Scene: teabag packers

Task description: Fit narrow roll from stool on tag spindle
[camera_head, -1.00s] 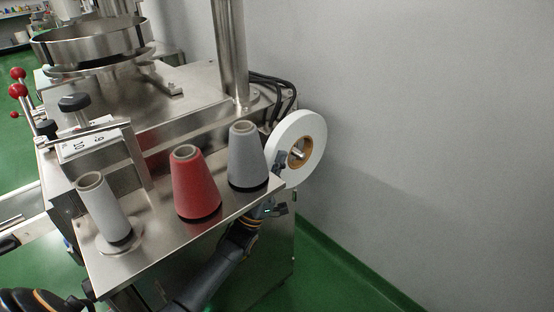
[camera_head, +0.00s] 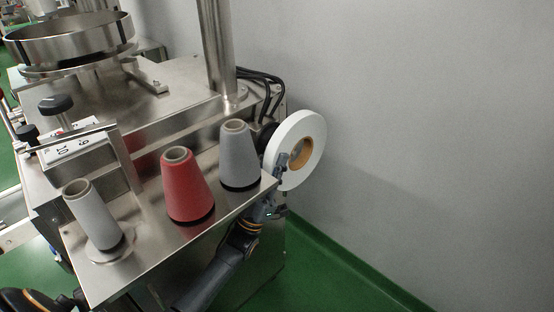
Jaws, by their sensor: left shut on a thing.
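The narrow white roll (camera_head: 312,132) with a tan core (camera_head: 317,150) is upright at the right end of the steel machine, its flat face towards the wall. My left gripper (camera_head: 283,167) is at the roll's lower left edge and shut on it; its fingers are small and partly lost against the roll. A dark round part (camera_head: 267,136) shows just behind the roll's left edge. Something grey shows inside the core, but I cannot tell whether it is the tag spindle or how deep it sits. The stool and my right gripper are not in view.
A grey cone (camera_head: 239,156), a red cone (camera_head: 187,187) and a pale cone (camera_head: 93,216) stand on the steel shelf (camera_head: 150,238) beside my left arm. A steel post (camera_head: 218,55) and black cables (camera_head: 262,83) are behind. The grey wall (camera_head: 430,130) is at the right.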

